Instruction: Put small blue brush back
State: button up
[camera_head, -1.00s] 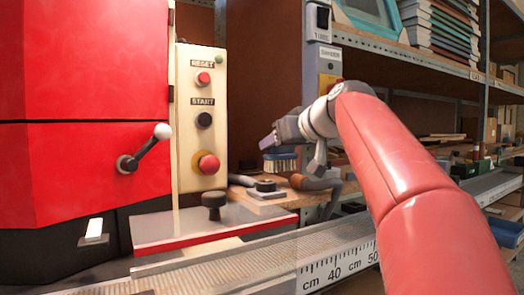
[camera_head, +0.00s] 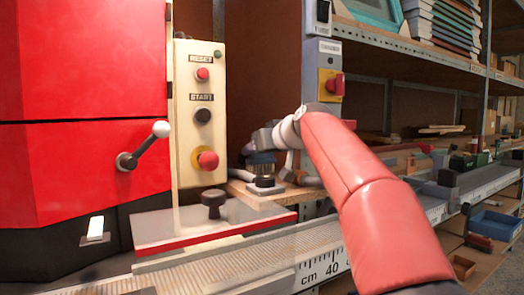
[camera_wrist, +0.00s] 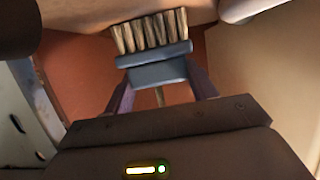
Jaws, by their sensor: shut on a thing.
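The blue brush (camera_wrist: 152,60) is a small blue-grey block with tan bristles. In the wrist view it sits between the purple-grey fingers of my gripper (camera_wrist: 160,76), which is shut on it, with bristles pointing to the top of the picture. In the head view the brush (camera_head: 261,158) is small and dark, partly hidden by my gripper (camera_head: 254,149). It hangs over a wooden board (camera_head: 240,190) beside the control panel, just above a dark round knob on a grey plate (camera_head: 265,186). I cannot tell whether it touches anything there.
The cream control panel (camera_head: 201,110) and red machine (camera_head: 80,80) stand left of my gripper. A black knob (camera_head: 214,200) rises from the table in front. A ruled rail (camera_head: 340,265) runs to the right. A blue bin (camera_head: 496,225) sits low at far right.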

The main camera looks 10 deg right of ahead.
jog(key=o, duration=1)
jog(key=shift+f, duration=0.1)
jog(key=shift+r, duration=0.25)
jog(key=b+v, duration=0.2)
jog(key=v, duration=1)
jog(key=shift+f, duration=0.1)
